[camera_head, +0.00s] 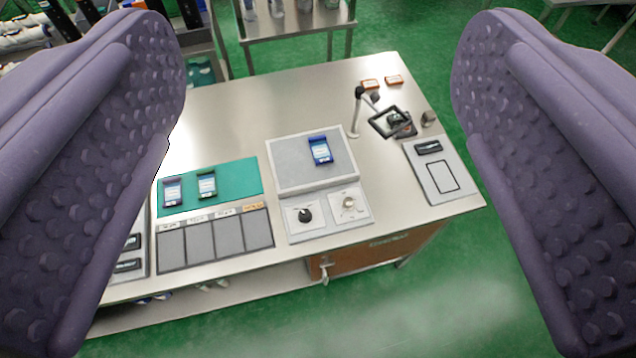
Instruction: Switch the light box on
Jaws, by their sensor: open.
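The light box (290,165) stands on the steel table, with a pale grey top panel that looks unlit. A blue-and-white labelled item (320,150) lies on its panel. Its sloped front carries a black knob (305,215) on the left and a pale metallic knob or switch (349,203) on the right; which one is the power switch I cannot tell. My gripper (318,165) is open and empty, its two purple studded fingers at the left and right edges of the picture. The light box shows between them, farther off and untouched.
On the steel table (230,115), a green mat (235,180) with two labelled items and a row of grey compartments (215,243) lie left. A magnifier on a stand (390,121) and a grey plate (440,170) stand right. A drawer (365,258) is below. Green floor is clear in front.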

